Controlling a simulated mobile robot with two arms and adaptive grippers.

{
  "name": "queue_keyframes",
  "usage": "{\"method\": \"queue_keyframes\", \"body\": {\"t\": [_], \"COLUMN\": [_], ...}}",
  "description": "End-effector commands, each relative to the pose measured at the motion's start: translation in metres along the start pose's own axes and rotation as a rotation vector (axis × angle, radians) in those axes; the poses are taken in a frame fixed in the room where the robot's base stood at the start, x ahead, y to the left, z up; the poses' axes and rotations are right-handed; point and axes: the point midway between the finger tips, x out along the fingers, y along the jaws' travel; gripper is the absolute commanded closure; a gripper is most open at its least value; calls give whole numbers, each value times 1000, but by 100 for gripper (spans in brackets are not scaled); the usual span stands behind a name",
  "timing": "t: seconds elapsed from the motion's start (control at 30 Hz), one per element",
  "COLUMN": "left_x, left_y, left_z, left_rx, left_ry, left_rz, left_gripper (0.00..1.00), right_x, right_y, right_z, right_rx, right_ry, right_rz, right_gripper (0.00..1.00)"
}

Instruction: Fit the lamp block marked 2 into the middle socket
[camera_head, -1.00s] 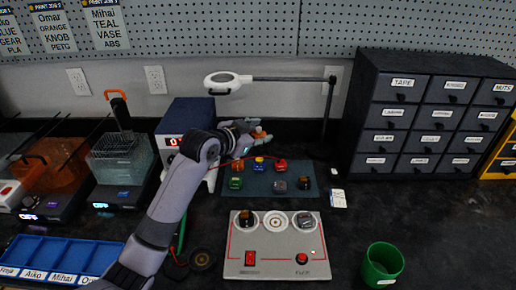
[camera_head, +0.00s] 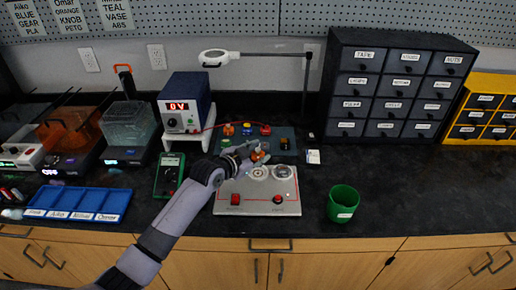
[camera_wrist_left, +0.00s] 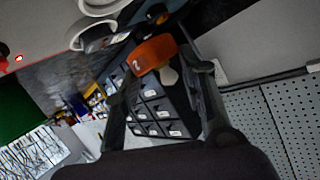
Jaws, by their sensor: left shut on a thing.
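The orange lamp block marked 2 (camera_wrist_left: 153,53) sits between the fingertips of my left gripper (camera_head: 259,154), which is shut on it. In the head view the block (camera_head: 258,156) is small and partly covered by the fingers. It is held over the back edge of the grey panel (camera_head: 255,207), close to the middle socket. The middle socket (camera_head: 259,173) is a white ring that looks empty. The right socket (camera_head: 283,172) holds a dark block. My arm hides the left socket. White socket rings (camera_wrist_left: 92,33) show at the wrist view's upper left. My right gripper is not in view.
A dark mat (camera_head: 290,152) behind the panel carries several coloured blocks. A power supply (camera_head: 186,103) and a green meter (camera_head: 169,175) stand left. A green cup (camera_head: 342,203) stands right. A magnifier lamp (camera_head: 214,57) reaches over the back. The counter right of the cup is clear.

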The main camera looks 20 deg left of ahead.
Motion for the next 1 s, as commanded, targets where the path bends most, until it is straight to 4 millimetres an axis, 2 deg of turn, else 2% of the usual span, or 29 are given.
{"method": "queue_keyframes", "body": {"t": [0.03,0.1,0.2,0.4,0.6,1.0], "left_x": [2,5,8,16,19,19], "left_y": [2,5,8,15,18,17], "left_z": [6,12,21,39,47,46], "left_rx": [-1,-2,-2,-1,-1,-1], "left_ry": [0,-1,-1,-1,-1,-1], "left_rz": [0,1,1,1,0,0], "left_gripper": [86,86,86,86,86,86], "right_x": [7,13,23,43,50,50], "right_y": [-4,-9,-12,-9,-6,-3], "right_z": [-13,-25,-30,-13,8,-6], "right_rx": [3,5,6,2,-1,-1], "right_ry": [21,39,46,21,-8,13], "right_rz": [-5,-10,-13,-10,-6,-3], "right_gripper": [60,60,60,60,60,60]}}
